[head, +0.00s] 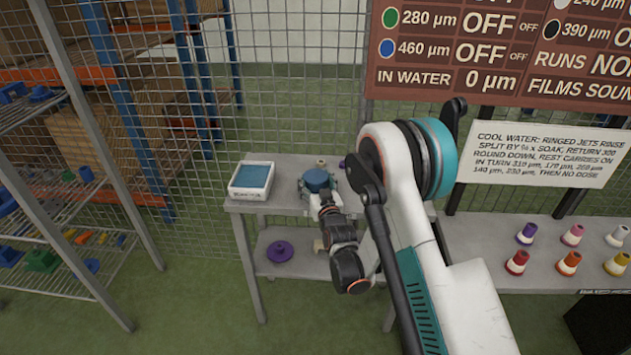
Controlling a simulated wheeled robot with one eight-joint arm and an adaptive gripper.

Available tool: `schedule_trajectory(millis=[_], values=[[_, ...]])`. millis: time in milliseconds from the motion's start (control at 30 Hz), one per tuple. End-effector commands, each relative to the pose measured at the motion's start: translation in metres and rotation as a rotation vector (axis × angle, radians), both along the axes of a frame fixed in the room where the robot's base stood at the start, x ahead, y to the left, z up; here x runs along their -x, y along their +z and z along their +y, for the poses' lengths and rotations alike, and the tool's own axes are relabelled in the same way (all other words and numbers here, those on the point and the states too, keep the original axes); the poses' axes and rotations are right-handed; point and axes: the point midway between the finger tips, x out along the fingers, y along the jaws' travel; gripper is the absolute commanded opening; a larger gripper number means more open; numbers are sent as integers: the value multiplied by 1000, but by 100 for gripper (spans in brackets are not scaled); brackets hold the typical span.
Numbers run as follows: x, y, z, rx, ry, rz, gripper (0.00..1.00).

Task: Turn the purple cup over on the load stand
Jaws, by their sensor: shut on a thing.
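My gripper (318,190) is over the small grey table, with its fingers around a dark blue round thing (317,178). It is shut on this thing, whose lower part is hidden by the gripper. I cannot tell whether it rests on a stand. A small purple thing (342,163) shows just behind and right of the gripper, partly hidden by my arm. A purple cup (526,233) with a pale band stands on the right-hand table. I cannot tell which of these purple things the task means, and no load stand is clearly seen.
A white box with a blue top (251,194) stands left on the small table (285,209). A purple disc (280,251) lies on its lower shelf. Several coloured cups stand on the right-hand table (480,250). A wire mesh fence (290,90) rises behind; shelving stands left.

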Motion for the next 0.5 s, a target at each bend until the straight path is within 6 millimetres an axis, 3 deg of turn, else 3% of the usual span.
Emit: schedule_trajectory(millis=[400, 433, 500], values=[[0, -6, 0, 0, 0, 0, 33], [0, -6, 0, 0, 0, 0, 67], [0, -6, 0, 0, 0, 0, 83]])
